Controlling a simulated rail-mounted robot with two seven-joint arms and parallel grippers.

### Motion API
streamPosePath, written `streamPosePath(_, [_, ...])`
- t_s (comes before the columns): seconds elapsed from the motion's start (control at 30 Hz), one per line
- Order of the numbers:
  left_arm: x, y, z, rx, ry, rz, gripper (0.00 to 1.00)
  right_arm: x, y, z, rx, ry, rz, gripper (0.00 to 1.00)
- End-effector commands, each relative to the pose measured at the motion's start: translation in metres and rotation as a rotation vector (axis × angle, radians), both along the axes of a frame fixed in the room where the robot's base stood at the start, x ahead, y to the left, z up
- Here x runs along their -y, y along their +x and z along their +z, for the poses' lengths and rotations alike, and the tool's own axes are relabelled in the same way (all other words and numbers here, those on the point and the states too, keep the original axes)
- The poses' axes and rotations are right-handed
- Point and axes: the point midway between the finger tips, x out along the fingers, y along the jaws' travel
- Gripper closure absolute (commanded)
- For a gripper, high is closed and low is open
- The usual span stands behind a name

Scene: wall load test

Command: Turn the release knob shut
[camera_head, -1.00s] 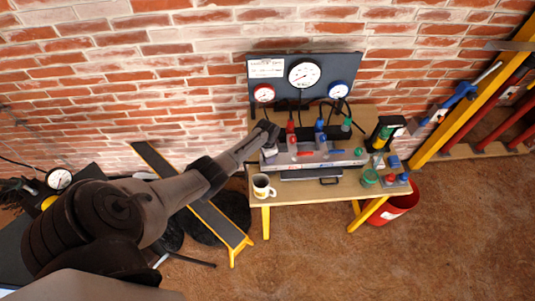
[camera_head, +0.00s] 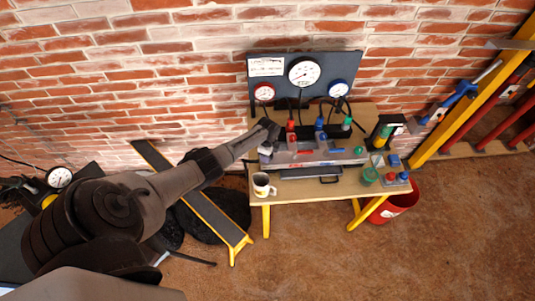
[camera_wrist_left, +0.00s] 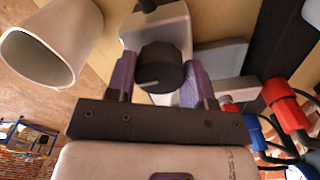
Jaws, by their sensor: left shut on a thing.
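The release knob (camera_wrist_left: 161,68) is a round black knob with a pale pointer line, on a light metal block (camera_wrist_left: 155,30) at the left end of the bench unit. My left gripper (camera_wrist_left: 160,78) has its purple-padded fingers on both sides of the knob and is shut on it. In the head view my left gripper (camera_head: 265,138) reaches the left end of the unit and hides the knob there. My right gripper is not in view.
A mug (camera_head: 262,185) stands close by on the wooden table (camera_head: 300,190); it also shows in the wrist view (camera_wrist_left: 50,42). Red (camera_head: 291,132) and blue (camera_head: 320,132) valves with hoses lie to the right. A gauge panel (camera_head: 345,68) stands behind.

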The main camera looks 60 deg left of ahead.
Motion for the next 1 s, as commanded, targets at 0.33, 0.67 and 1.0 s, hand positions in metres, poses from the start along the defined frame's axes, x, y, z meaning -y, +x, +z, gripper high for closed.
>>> streamPosePath(0.33, [0.0003,0.0000,-0.0003,0.000,-0.001,-0.055,0.76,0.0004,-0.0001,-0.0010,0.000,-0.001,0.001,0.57])
streamPosePath(0.67, [0.0004,0.0000,-0.0003,0.001,-0.001,-0.058,0.76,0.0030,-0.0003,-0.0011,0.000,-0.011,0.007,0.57])
streamPosePath(1.0, [0.0001,0.0000,-0.0001,0.000,0.000,-0.056,0.26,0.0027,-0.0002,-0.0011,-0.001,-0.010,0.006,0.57])
